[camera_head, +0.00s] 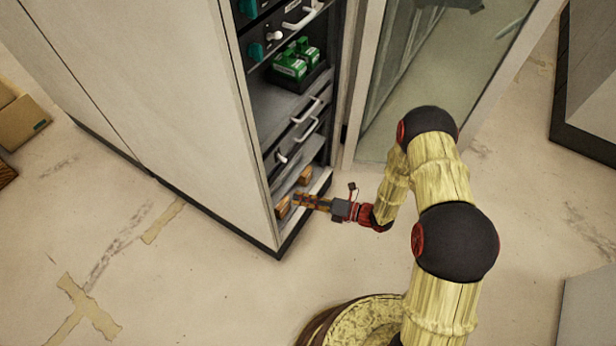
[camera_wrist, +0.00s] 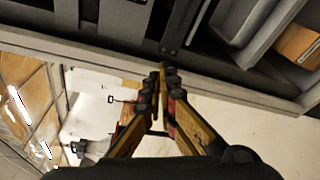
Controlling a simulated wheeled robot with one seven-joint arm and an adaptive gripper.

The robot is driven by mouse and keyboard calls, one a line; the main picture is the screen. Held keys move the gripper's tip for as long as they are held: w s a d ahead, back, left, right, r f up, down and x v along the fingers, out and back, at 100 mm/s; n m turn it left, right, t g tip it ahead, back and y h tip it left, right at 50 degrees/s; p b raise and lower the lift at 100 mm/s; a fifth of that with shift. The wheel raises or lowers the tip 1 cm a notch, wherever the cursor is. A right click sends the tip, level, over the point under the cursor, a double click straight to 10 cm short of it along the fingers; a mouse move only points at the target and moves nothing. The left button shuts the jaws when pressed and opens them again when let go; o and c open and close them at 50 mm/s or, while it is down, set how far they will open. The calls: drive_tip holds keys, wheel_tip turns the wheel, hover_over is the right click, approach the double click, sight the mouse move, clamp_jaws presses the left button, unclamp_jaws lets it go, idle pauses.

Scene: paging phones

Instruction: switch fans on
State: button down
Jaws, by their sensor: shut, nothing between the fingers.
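My gripper (camera_head: 297,199) is shut with nothing between its fingers. In the head view it reaches left, low at the open front of a tall beige cabinet (camera_head: 165,85), beside small wooden blocks (camera_head: 283,207). In the wrist view the closed fingertips (camera_wrist: 161,72) point at a grey cabinet edge (camera_wrist: 215,88); I cannot tell whether they touch it. The cabinet holds dark panels with teal knobs (camera_head: 256,51), white handles (camera_head: 305,111) and a small white lever (camera_head: 281,157). No part is clearly marked as a fan switch.
Green devices (camera_head: 297,61) sit on a cabinet shelf. An open cabinet door (camera_head: 440,70) stands to the right of the opening, behind my arm. Cardboard boxes (camera_head: 20,122) lie at the far left. The floor (camera_head: 190,270) in front of the cabinet is clear.

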drive_tip(key=w+d+r+m+t, duration=0.2)
drive_tip(key=w+r+m+t, duration=0.2)
drive_tip(key=w+m, duration=0.25)
drive_tip(key=shift+f+b+x, duration=0.2)
drive_tip(key=shift+b+x, duration=0.15)
drive_tip(key=shift+x, duration=1.9)
drive_tip(key=shift+f+b+x, duration=0.15)
drive_tip(key=shift+b+x, duration=0.2)
drive_tip(key=shift+x, duration=1.85)
drive_tip(key=shift+w, duration=0.1)
drive_tip(key=shift+r+p, duration=0.35)
drive_tip(key=shift+r, duration=0.1)
drive_tip(key=shift+f, duration=0.15)
drive_tip(key=shift+f+b, duration=0.4)
drive_tip(key=shift+f, duration=0.2)
drive_tip(key=p, duration=0.2)
approach(278, 162)
drive_tip(key=shift+d, duration=0.6)
